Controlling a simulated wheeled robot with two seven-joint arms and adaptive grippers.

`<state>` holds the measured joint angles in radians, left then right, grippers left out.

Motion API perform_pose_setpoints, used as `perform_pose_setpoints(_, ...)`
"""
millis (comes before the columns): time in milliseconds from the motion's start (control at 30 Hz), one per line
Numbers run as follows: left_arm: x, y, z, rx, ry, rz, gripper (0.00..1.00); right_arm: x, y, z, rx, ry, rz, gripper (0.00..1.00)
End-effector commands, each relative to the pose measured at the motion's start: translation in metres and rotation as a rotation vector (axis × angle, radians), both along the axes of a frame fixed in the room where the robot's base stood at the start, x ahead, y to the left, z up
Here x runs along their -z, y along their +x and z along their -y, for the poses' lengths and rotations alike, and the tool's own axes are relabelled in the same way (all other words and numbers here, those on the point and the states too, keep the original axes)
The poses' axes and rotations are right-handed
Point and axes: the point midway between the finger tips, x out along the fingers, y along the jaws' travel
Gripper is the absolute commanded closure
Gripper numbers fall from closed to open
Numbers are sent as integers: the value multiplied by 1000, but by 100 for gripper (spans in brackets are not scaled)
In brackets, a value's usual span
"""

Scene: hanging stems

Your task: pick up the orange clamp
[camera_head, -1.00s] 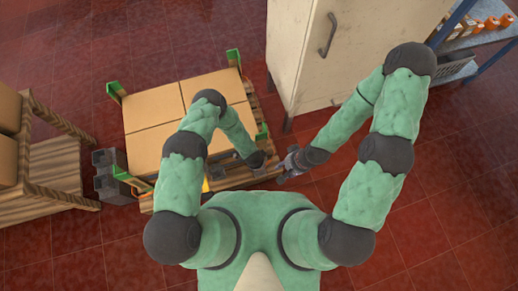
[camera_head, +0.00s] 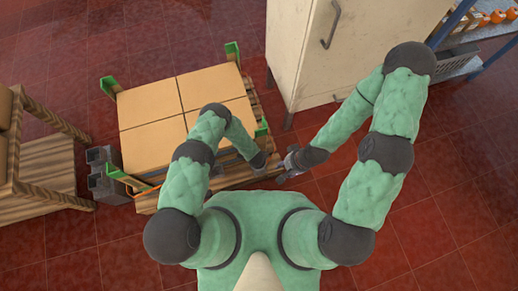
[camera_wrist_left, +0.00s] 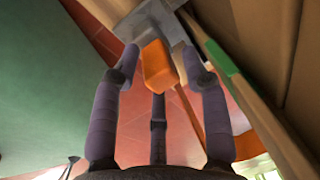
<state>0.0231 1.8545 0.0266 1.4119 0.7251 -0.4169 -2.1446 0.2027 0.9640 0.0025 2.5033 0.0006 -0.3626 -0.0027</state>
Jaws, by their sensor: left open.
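The orange clamp (camera_wrist_left: 156,64) shows in the left wrist view as a blocky orange piece, with a thin orange length below it to the right. My left gripper (camera_wrist_left: 160,78) is open, with its purple-grey fingers spread around the orange piece. I cannot tell whether any finger touches it. In the head view my left arm (camera_head: 210,128) bends over the boxes' front edge, and its gripper is hard to make out. A thin orange strip (camera_head: 146,193) shows at the pallet's front left. My right gripper (camera_head: 284,174) is small and dark near the pallet's right corner; its jaws are unclear.
Cardboard boxes (camera_head: 158,105) sit on a wooden pallet (camera_head: 262,108) with green corner brackets (camera_head: 109,86). Grey blocks (camera_head: 108,178) stand at its left, beside a wooden shelf (camera_head: 48,165). A pale cabinet (camera_head: 310,60) stands behind right. Red tiled floor (camera_head: 450,200) is free at right.

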Motion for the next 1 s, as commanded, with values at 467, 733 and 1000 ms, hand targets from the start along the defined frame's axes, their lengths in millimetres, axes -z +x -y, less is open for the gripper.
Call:
perform_pose_setpoints(467,7,1,0,-1,0,0,92,3,0,0,0,0,0,60)
perform_pose_setpoints(733,7,1,0,-1,0,0,100,3,0,0,0,0,0,60)
perform_pose_setpoints(1000,0,1,0,0,0,0,100,0,0,0,0,0,0,60)
